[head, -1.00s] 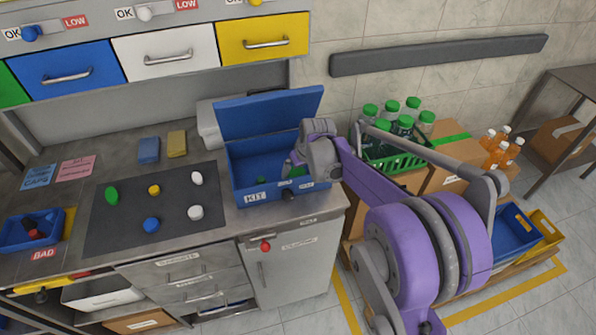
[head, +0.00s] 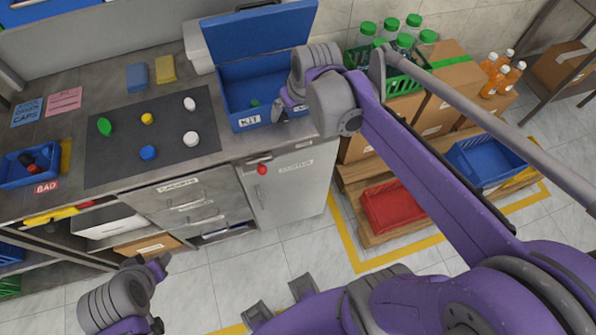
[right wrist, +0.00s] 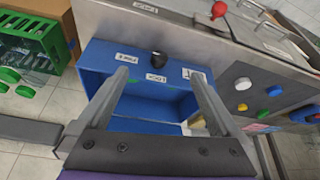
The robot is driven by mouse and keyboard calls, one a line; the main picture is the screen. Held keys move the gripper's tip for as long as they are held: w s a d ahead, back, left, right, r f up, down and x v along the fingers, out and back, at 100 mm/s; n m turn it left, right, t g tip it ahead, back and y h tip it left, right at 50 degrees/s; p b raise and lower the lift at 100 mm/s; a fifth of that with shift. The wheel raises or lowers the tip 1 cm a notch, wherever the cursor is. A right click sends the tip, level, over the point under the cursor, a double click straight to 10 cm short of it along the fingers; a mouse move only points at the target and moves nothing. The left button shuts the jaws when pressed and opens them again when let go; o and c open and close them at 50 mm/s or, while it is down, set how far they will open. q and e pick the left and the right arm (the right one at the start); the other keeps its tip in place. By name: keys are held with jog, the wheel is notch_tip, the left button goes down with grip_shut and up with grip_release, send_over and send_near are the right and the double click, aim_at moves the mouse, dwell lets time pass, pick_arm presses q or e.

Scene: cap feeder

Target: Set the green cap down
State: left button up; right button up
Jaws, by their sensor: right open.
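A small green cap (head: 254,103) lies inside the open blue kit box (head: 240,122), on its floor near the front wall. Another green cap (head: 105,126) lies on the dark mat, and it also shows in the right wrist view (right wrist: 274,90). My right gripper (head: 284,104) is at the right front of the kit box.
Yellow, blue and white caps lie on the mat (head: 100,172). The box lid (head: 260,38) stands open at the back. A blue BAD tray (head: 12,180) sits at the left. A green crate (head: 415,80) with bottles and cardboard boxes stand right of the counter.

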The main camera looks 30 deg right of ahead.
jog(key=s+a+f, duration=0.3)
jog(key=s+a, duration=0.1)
jog(key=s, duration=0.3)
jog(key=s+a+f, duration=0.3)
jog(key=s+f, duration=0.1)
jog(key=s, duration=0.4)
jog(key=shift+a+f+t, duration=0.15)
jog(key=shift+a+t, duration=0.15)
jog(key=shift+a, duration=0.05)
jog(key=shift+c, duration=0.3)
